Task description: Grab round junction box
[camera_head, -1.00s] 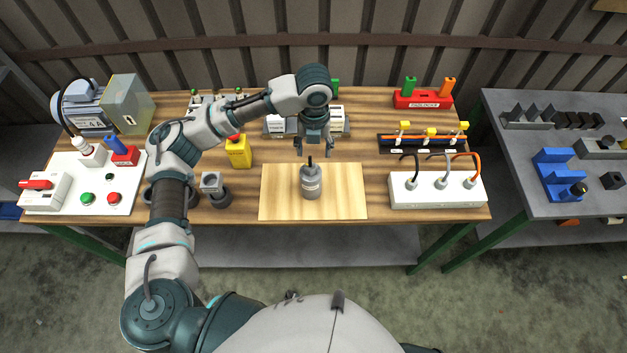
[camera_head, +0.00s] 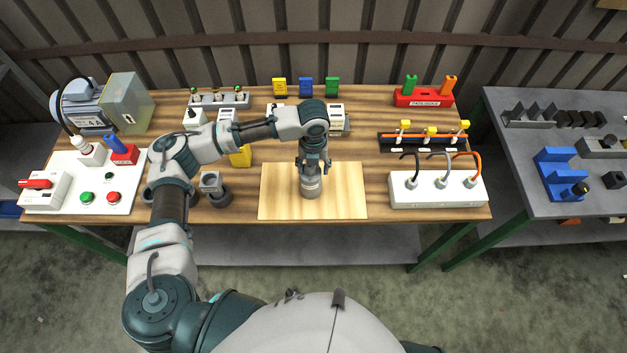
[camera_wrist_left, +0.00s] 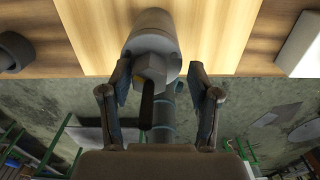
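A grey round junction box (camera_head: 311,188) stands upright on the light wooden board (camera_head: 345,190) in the middle of the table. My left gripper (camera_head: 313,168) is right above it, pointing down, and covers its top in the head view. In the left wrist view, the box (camera_wrist_left: 153,33) has a faceted top fitting and a dark stub. The two fingers of the left gripper (camera_wrist_left: 159,78) stand apart on either side of that fitting, with a visible gap at the right finger. I see no firm grip. My right gripper is not in view.
A white box with cable ends (camera_head: 437,192) stands right of the board. Dark grey round parts (camera_head: 220,198) and a yellow item (camera_head: 241,157) stand to the left. A white button panel (camera_head: 95,190) lies at far left. The board around the box is clear.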

